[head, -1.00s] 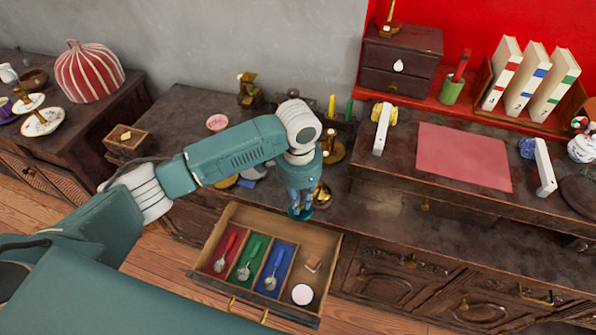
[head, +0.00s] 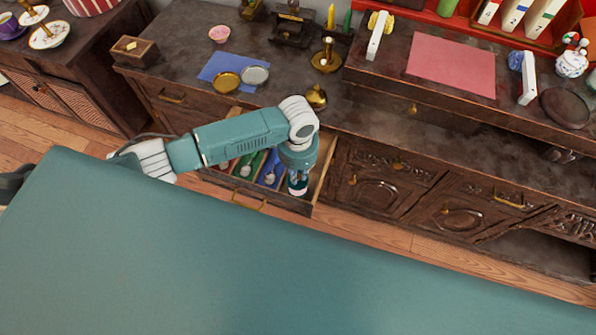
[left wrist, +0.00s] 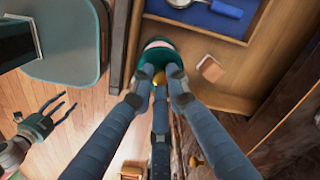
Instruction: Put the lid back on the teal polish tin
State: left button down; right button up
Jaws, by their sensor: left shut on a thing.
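My left gripper (head: 298,181) points down into the right compartment of the open drawer (head: 324,170). It is shut on the teal lid (left wrist: 156,44), which shows as a dark teal round edge with a pale band in the left wrist view. The teal polish tin is mostly hidden under the lid and fingers, so I cannot tell whether the lid touches it. My right gripper (left wrist: 64,103) shows at the left of the left wrist view, open and empty, away from the drawer.
A small wooden block (left wrist: 210,69) lies in the same compartment, beside the gripper. A blue cloth (head: 219,66) with a gold disc (head: 227,82) and a silver disc (head: 255,75) lies on the cabinet top. A brass pot (head: 316,97) stands near the cabinet edge.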

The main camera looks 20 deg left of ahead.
pick_arm(q)
notch_tip(320, 180, down, 3)
jog(key=b, duration=0.3)
jog(key=shift+f, duration=0.15)
jog(key=shift+f+b, duration=0.35)
jog(key=shift+f, duration=0.5)
pick_arm(e)
jog(key=shift+s+d+f, duration=0.15)
jog(key=shift+f, duration=0.6)
jog(key=shift+s+d+f, duration=0.1)
jog(key=shift+d+f, duration=0.1)
jog(key=shift+f, duration=0.5)
jog(key=shift+s+d+f, duration=0.15)
jog(key=shift+f, duration=0.6)
pick_arm(q)
jog(key=shift+r+p, duration=0.1)
jog(key=shift+p, duration=0.6)
pick_arm(e)
jog(key=shift+a+r, duration=0.15)
jog(key=shift+r, duration=0.55)
pick_arm(q)
jog(key=shift+f+p, duration=0.2)
jog(key=shift+p, duration=0.15)
pick_arm(e)
jog(key=shift+r, duration=0.3)
pick_arm(q)
jog(key=shift+p, duration=0.35)
pick_arm(e)
jog(key=shift+r, duration=0.35)
